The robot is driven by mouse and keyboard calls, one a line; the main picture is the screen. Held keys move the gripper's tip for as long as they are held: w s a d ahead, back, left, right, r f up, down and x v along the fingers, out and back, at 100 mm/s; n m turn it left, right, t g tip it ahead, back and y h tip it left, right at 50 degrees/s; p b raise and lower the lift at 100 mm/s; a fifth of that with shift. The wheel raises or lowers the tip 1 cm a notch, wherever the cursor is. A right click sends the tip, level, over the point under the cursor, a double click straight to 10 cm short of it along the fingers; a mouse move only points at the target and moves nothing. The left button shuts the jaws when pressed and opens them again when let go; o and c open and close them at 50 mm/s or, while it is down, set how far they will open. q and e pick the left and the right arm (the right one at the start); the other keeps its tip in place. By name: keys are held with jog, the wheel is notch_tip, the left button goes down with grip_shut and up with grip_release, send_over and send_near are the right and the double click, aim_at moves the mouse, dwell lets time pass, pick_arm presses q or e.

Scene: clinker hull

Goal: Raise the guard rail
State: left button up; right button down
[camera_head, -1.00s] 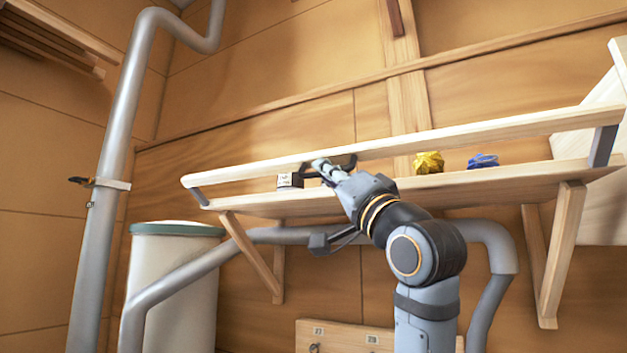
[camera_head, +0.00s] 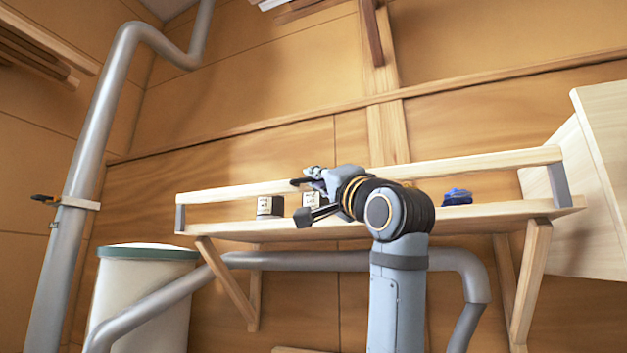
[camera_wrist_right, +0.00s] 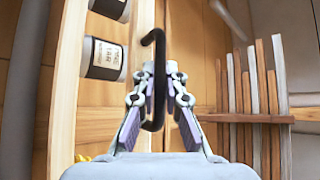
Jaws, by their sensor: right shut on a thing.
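The guard rail (camera_head: 480,163) is a pale wooden bar along the front of the wall shelf (camera_head: 500,209). It stands above the shelf board on grey end arms, which look about upright. My right gripper (camera_head: 313,180) is at the rail, left of its middle. In the right wrist view its fingers (camera_wrist_right: 153,92) are shut on a black bent handle (camera_wrist_right: 153,45). My forearm hides part of the rail. My left gripper is not in view.
Black labelled tins (camera_head: 270,206) and a blue lump (camera_head: 457,196) stand on the shelf. A grey pipe (camera_head: 95,150) and a white bin with a green rim (camera_head: 145,295) are at left. A pale wooden panel (camera_head: 605,170) is at right.

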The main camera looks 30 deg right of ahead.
jog(key=shift+w+d+r+m+g+h, duration=0.15)
jog(key=shift+d+r+m+g+h, duration=0.2)
jog(key=shift+m, duration=0.35)
jog(key=shift+f+h, duration=0.1)
jog(key=shift+h, duration=0.15)
jog(key=c, duration=1.4)
grip_release()
jog(key=shift+a, duration=0.1)
jog(key=v, duration=1.2)
